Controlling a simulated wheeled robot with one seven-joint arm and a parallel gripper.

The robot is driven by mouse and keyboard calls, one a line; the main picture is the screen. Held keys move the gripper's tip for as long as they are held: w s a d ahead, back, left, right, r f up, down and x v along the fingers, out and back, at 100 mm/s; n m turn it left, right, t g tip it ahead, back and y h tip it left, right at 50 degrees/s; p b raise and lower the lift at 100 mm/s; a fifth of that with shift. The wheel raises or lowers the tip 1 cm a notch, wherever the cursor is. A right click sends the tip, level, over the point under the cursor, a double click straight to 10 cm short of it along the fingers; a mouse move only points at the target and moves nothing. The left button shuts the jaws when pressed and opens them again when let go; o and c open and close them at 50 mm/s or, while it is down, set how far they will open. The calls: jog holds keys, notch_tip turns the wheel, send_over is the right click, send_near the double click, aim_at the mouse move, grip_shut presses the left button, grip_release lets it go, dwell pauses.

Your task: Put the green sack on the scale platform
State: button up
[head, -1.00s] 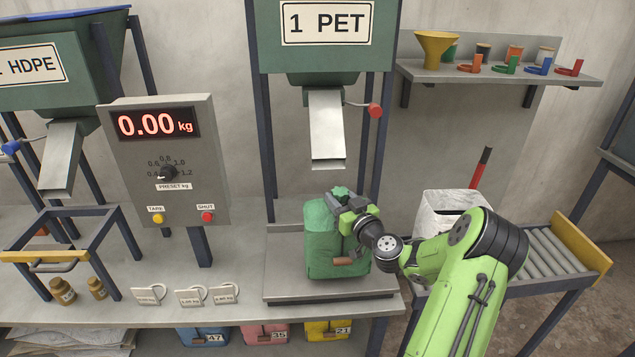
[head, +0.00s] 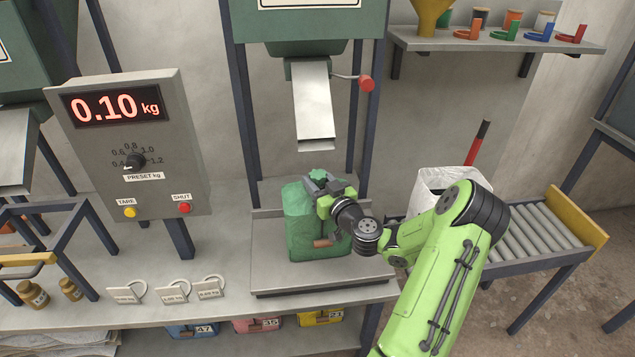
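The green sack (head: 303,225) stands upright on the grey scale platform (head: 270,272), below the metal chute (head: 313,110). A brown tag or handle shows low on its front. My gripper (head: 322,186) is at the top right of the sack, with its fingers around the gathered neck. The fingers hide part of the neck, and I cannot make out whether they are closed on it. The scale display (head: 116,107) reads 0.10 kg.
The control panel (head: 150,190) with a preset dial and two buttons stands left of the platform. Several white tags (head: 172,292) lie on the bench. A white bin (head: 432,185) and a roller conveyor (head: 545,235) are at right. A shelf (head: 500,44) hangs above.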

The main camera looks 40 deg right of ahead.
jog(key=o, duration=0.4)
jog(key=shift+o, duration=0.2)
